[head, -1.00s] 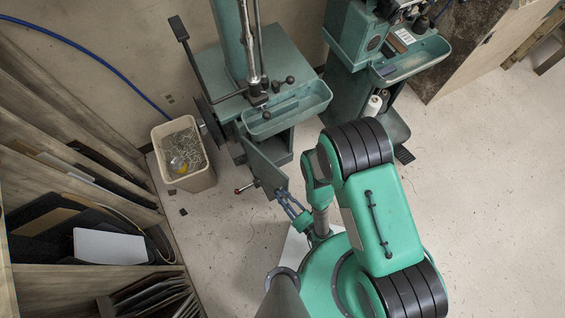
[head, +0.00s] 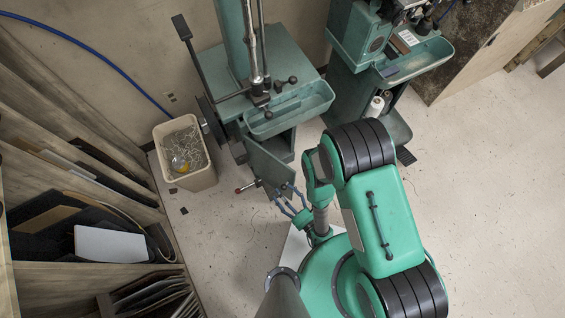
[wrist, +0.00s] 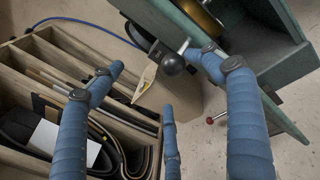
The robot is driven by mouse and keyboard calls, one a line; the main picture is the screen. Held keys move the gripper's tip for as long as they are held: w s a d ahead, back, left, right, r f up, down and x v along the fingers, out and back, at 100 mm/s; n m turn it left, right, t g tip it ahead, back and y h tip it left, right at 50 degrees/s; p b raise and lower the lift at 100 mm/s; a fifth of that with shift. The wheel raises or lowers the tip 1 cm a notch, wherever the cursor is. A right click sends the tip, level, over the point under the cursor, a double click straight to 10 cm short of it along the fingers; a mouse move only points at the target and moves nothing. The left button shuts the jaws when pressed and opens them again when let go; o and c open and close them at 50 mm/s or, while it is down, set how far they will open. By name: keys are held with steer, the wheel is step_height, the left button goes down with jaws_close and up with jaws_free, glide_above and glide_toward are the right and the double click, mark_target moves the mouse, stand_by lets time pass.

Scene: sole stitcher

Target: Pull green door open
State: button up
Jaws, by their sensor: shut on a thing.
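The green door (head: 270,163) hangs open at an angle from the green cabinet under the machine's tray. It also shows in the wrist view (wrist: 165,25), running down to the right behind my fingers. My gripper (head: 284,195) is at the door's outer edge, shut on the door. In the wrist view its blue fingers (wrist: 150,78) look spread. The exact contact is partly hidden.
A beige bin (head: 184,170) stands left of the machine. A lever with a red knob (head: 238,190) sticks out near the door. A wooden rack (head: 80,275) fills the left side. A second green machine (head: 362,45) stands at the back right. Floor at right is clear.

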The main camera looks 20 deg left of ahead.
steer(key=shift+w+a+r, duration=0.2)
steer(key=shift+w+a, duration=0.15)
steer(key=shift+a, duration=0.05)
steer(key=shift+c, duration=0.3)
steer(key=shift+o, duration=0.3)
steer(key=shift+w+r, duration=0.1)
steer(key=shift+r, duration=1.3)
steer(key=c, duration=0.3)
steer(key=shift+s+d+r, duration=0.15)
steer(key=shift+r, duration=0.95)
steer(key=shift+s+d+r, duration=0.1)
steer(key=shift+r, duration=1.05)
steer(key=shift+s+d+r, duration=0.15)
steer(key=shift+r, duration=0.95)
steer(key=shift+c, duration=0.2)
